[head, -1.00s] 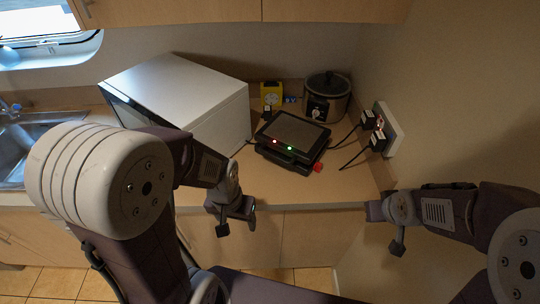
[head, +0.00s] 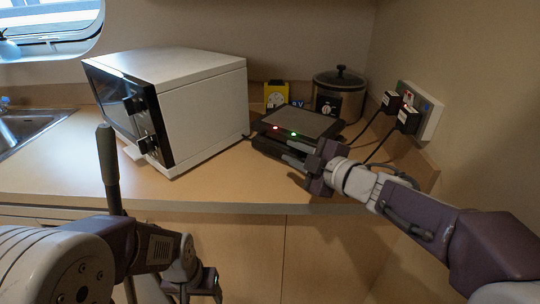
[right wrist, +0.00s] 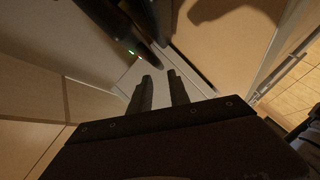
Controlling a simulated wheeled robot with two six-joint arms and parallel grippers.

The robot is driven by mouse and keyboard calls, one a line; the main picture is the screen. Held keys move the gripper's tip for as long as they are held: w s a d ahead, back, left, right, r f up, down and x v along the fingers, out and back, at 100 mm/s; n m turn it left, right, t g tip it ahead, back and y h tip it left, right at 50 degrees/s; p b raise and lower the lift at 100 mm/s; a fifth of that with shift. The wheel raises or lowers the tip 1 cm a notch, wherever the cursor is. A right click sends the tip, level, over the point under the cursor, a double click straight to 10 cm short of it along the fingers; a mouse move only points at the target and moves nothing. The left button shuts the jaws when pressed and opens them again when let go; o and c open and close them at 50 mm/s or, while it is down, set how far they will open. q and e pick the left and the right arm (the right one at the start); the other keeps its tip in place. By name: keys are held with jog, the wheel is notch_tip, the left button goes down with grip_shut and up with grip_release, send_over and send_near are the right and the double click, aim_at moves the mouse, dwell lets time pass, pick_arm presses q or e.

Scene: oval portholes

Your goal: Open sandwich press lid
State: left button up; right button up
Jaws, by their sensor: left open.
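The sandwich press (head: 300,121) is a dark, flat appliance on the corner counter. Its lid looks down, with a red and a green light on the front. My right gripper (head: 298,159) is at the press's front right edge and hides part of it. In the right wrist view the two fingers (right wrist: 160,82) are apart, with nothing clearly between them. The dark press edge with its lights (right wrist: 135,54) is just beyond the fingertips; contact cannot be told. My left gripper (head: 192,290) is open, low in front of the cabinets, away from the press.
A white microwave (head: 200,105) stands left of the press. A slow cooker (head: 339,95) and a yellow object (head: 276,95) are behind it. Plugs (head: 407,119) and cables are at the right wall. The counter (head: 235,182) in front of the microwave is clear.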

aim_at(277, 145)
jog(key=shift+w+a+f, duration=0.15)
jog(key=shift+w+a, duration=0.05)
jog(key=shift+w, duration=0.1)
jog(key=b+x, duration=0.2)
jog(key=x, duration=0.6)
jog(key=shift+w, duration=0.1)
grip_shut()
dwell(0.9)
